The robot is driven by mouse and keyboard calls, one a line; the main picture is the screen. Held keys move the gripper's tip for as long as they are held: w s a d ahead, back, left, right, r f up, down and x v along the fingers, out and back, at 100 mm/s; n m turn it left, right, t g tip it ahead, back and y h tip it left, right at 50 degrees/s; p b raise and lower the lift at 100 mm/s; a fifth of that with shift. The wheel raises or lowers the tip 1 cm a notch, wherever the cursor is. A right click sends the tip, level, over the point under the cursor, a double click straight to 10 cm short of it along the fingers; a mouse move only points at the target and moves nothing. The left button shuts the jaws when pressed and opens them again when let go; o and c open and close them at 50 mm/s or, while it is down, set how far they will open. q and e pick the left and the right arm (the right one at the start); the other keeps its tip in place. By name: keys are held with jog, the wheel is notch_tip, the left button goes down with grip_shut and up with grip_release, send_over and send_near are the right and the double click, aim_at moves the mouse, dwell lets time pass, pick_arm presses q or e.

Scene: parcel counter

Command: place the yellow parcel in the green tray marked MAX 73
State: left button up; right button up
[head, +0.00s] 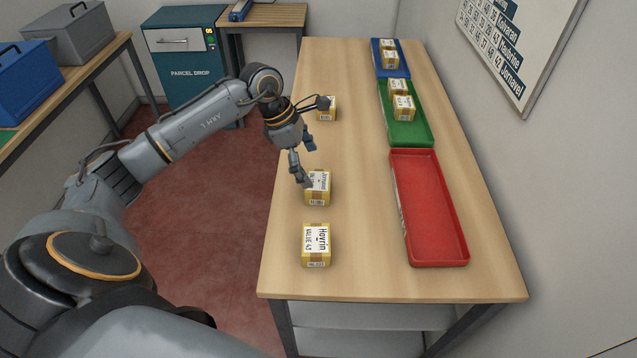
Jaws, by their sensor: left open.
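The green tray (420,130) stands on the right side of the counter, with two yellow parcels (404,113) at its far end and bare floor at its near end. I cannot read a MAX 73 mark on it. Three yellow parcels stand along the counter's left side: a near one (316,258) labelled Hoyrin, VALUE 43, a middle one (321,198) and a far one (327,115). My left gripper (307,166) is open and empty, just beyond the middle parcel, with one finger overlapping it in view. I cannot tell whether they touch. My right gripper is out of view.
An empty red tray (430,205) is nearest on the counter's right. A blue tray (396,73) with two yellow parcels is at the far end. The counter's middle strip (360,150) is clear. A wall with a sign (510,45) runs along the right.

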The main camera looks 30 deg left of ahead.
aim_at(317, 181)
pick_arm(q)
jog(key=shift+w+d+f, duration=0.15)
jog(key=shift+w+f, duration=0.05)
jog(key=shift+f, duration=0.2)
jog(key=shift+s+p+x, duration=0.25)
jog(key=shift+p+x, duration=0.7)
jog(key=shift+x, duration=1.45)
jog(key=shift+w+f, duration=0.1)
jog(key=shift+f, duration=0.25)
jog(key=shift+c, duration=0.6)
jog(key=c, duration=1.3)
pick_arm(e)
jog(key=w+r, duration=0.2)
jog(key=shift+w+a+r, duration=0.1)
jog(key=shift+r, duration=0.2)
